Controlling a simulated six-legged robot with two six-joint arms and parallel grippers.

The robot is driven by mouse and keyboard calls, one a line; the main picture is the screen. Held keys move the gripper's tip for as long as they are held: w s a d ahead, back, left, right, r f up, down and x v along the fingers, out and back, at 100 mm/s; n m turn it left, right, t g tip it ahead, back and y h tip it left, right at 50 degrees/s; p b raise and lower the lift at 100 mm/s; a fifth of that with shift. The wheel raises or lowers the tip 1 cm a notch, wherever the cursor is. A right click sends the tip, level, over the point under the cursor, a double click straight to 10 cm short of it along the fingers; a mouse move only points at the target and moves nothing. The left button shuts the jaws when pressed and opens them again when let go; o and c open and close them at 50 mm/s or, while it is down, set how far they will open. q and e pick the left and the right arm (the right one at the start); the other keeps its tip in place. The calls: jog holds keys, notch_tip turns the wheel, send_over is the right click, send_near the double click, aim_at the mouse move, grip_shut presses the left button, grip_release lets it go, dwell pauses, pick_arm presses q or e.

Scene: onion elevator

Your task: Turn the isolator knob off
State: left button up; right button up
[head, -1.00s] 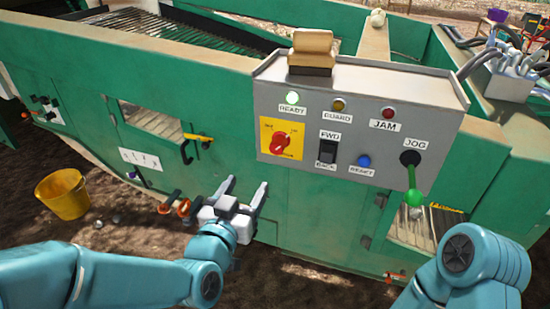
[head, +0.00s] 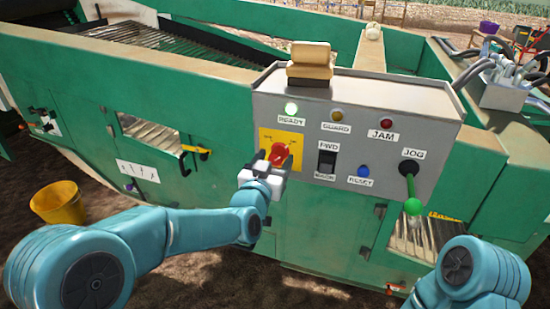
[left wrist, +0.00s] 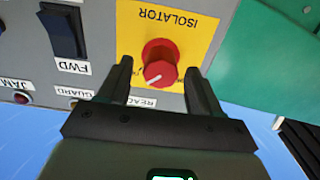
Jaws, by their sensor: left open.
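The red isolator knob (head: 279,155) sits on a yellow plate (head: 265,138) at the left of the grey control panel. In the left wrist view the knob (left wrist: 160,63) has a white pointer mark and the plate (left wrist: 190,33) reads ISOLATOR. My left gripper (head: 274,157) is at the knob. Its open fingers (left wrist: 156,75) stand on either side of the knob, with a gap showing on both sides. Contact is not visible. My right arm shows at the lower right, but its gripper is out of view.
The panel (head: 390,100) also carries a lit READY lamp (head: 291,109), a black FWD/BACK switch (head: 326,163), a blue RESET button (head: 363,171) and a green JOG lever (head: 411,190). A yellow bucket (head: 58,204) stands on the ground at left.

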pick_arm(q)
jog(key=shift+w+d, duration=0.1)
jog(key=shift+w, duration=0.35)
jog(key=c, duration=1)
jog(key=shift+c, duration=0.2)
jog(key=shift+n+b, duration=0.6)
jog(key=shift+b, duration=0.3)
jog(key=n+b, duration=0.8)
jog(key=b, duration=0.1)
jog(key=shift+w+n+b, duration=0.1)
jog(key=shift+n+b, duration=0.2)
jog(key=shift+b, duration=0.05)
jog(key=n+b, duration=0.3)
jog(key=shift+a+n, duration=0.25)
jog(key=shift+n, duration=0.05)
jog(key=shift+r+n+b, duration=0.1)
jog(key=shift+n+b, duration=1.15)
jog(key=shift+n, duration=1.05)
pick_arm(e)
notch_tip(320, 180, down, 16)
jog(key=w+d, duration=0.1)
jog(key=shift+w+d+f+m+t, duration=0.15)
jog(key=shift+d+m+t, duration=0.05)
jog(key=shift+m+t, duration=0.1)
pick_arm(q)
jog(key=shift+a, duration=0.1)
